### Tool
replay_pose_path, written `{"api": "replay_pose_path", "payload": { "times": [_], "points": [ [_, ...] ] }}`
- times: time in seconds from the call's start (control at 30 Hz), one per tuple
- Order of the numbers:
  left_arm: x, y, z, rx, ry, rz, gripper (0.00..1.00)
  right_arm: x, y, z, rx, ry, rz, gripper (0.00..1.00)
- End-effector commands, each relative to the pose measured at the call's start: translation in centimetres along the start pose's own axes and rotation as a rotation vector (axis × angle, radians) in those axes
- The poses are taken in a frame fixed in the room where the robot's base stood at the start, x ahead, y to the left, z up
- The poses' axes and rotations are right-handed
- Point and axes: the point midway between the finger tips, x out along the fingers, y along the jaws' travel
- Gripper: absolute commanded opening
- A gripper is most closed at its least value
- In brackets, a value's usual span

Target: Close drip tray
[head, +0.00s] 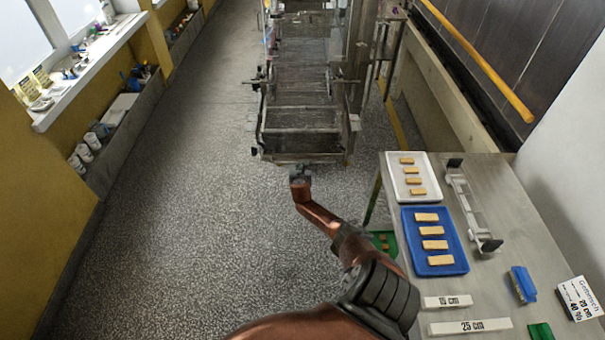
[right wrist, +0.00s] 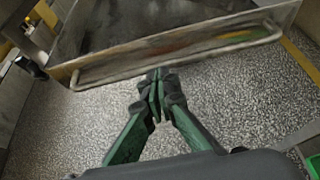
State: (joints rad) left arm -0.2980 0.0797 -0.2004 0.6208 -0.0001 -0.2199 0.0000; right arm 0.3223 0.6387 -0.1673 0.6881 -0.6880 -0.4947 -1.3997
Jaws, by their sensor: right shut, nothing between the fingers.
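The enrober (head: 305,85) stands on the floor at the top middle of the head view, with a mesh belt. The drip tray (right wrist: 140,32) is the grey metal tray in the right wrist view. A long wire handle (right wrist: 185,52) runs along its front edge, and it has coloured smears or reflections. My right gripper (right wrist: 158,84) is shut and empty, its green and dark fingers just below and in front of the tray's front edge. I cannot tell whether they touch it. In the head view the right gripper (head: 300,174) is small, just before the machine's near end. My left gripper is not in view.
A metal table (head: 480,290) at right holds a white tray (head: 427,190) and a blue tray (head: 407,225) of bars, a metal bracket (head: 467,205) and size labels. A ledge (head: 130,110) with jars runs along the left wall. The speckled floor (head: 190,200) between is clear.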

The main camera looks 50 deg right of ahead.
Motion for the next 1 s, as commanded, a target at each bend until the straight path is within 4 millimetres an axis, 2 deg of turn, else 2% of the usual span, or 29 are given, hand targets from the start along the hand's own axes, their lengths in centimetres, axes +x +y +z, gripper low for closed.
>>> {"api": "replay_pose_path", "payload": {
  "times": [0.03, 0.17, 0.3, 0.6, 0.8, 1.0],
  "points": [
    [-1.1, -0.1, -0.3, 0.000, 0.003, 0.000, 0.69, -0.9, 0.3, 0.3, -0.003, 0.000, 0.003, 0.00],
    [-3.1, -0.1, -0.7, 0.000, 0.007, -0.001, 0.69, -2.9, 1.3, -0.1, -0.004, 0.001, 0.009, 0.00],
    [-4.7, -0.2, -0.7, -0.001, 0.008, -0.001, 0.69, -5.9, 1.0, 0.0, -0.001, 0.000, 0.008, 0.00],
    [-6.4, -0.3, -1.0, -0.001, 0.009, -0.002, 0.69, -10.8, 0.3, -0.4, -0.001, 0.000, 0.001, 0.00],
    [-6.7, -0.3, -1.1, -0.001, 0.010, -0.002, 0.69, -12.1, 0.5, -0.5, -0.001, 0.000, 0.000, 0.00],
    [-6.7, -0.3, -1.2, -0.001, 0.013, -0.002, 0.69, -12.3, 0.5, -0.6, -0.002, 0.000, 0.000, 0.00]
  ]
}}
